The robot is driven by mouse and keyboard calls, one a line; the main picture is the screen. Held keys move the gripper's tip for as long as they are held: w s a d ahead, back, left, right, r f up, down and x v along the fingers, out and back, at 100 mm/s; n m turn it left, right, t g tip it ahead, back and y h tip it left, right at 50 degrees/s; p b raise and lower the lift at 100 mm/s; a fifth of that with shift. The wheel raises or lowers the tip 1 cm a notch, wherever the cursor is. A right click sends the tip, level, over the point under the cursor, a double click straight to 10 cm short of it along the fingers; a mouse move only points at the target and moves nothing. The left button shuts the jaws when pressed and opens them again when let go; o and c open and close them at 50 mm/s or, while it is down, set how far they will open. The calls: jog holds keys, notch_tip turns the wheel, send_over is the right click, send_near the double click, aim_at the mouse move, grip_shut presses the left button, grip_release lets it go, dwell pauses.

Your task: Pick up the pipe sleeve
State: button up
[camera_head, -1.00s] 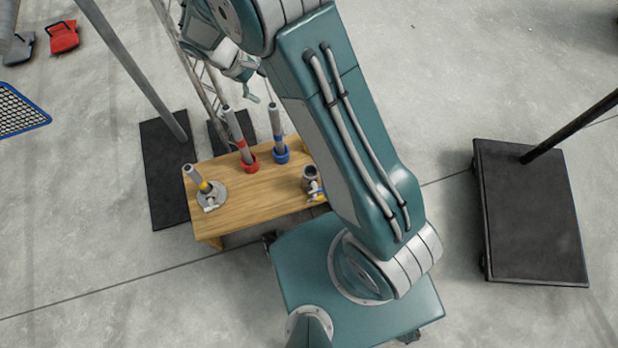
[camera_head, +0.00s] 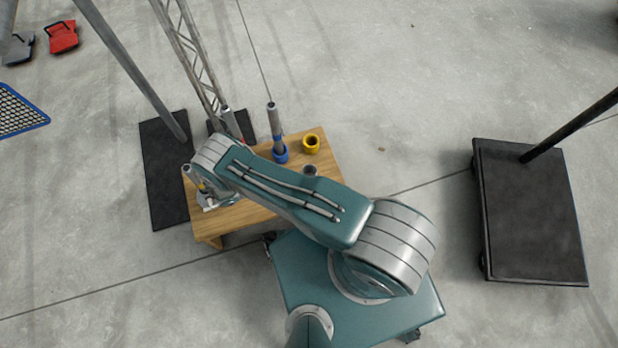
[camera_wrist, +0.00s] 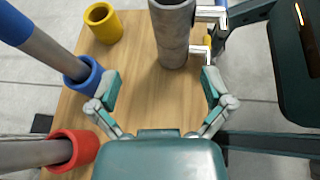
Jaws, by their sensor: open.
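A grey upright cylinder (camera_wrist: 172,40), which looks like the pipe sleeve, stands on the wooden table (camera_wrist: 147,95); the top of the wrist view cuts it off. In the head view the cylinder (camera_head: 310,170) shows just past my arm. My gripper (camera_wrist: 161,88) is open, with its two fingers apart and bare tabletop between them. The cylinder is ahead of the fingertips, roughly between their lines; I see no contact. In the head view, my own arm link mostly hides the gripper at the table's left end.
A yellow ring (camera_wrist: 103,23) stands empty. A blue ring (camera_wrist: 83,76) and a red ring (camera_wrist: 72,150) each hold a grey pipe, left of my gripper. Pale brackets (camera_wrist: 205,30) sit at the cylinder's right. A black-based stand (camera_head: 530,210) is right of the table.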

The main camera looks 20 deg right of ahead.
jog(key=shift+n+t+h, duration=0.3)
jog(key=shift+n+t, duration=0.1)
jog(key=shift+n, duration=0.2)
jog(key=d+f, duration=0.2)
jog(key=d, duration=0.1)
jog(key=s+d+f, duration=0.1)
jog(key=d+f, duration=0.2)
jog(key=shift+s+d+f, duration=0.15)
jog(key=shift+d+f, duration=0.05)
jog(key=shift+f, duration=0.1)
jog(key=x, duration=0.5)
jog(key=shift+f, duration=0.2)
jog(key=shift+a, duration=0.1)
jog(key=shift+c, duration=0.3)
jog(key=c, duration=1.1)
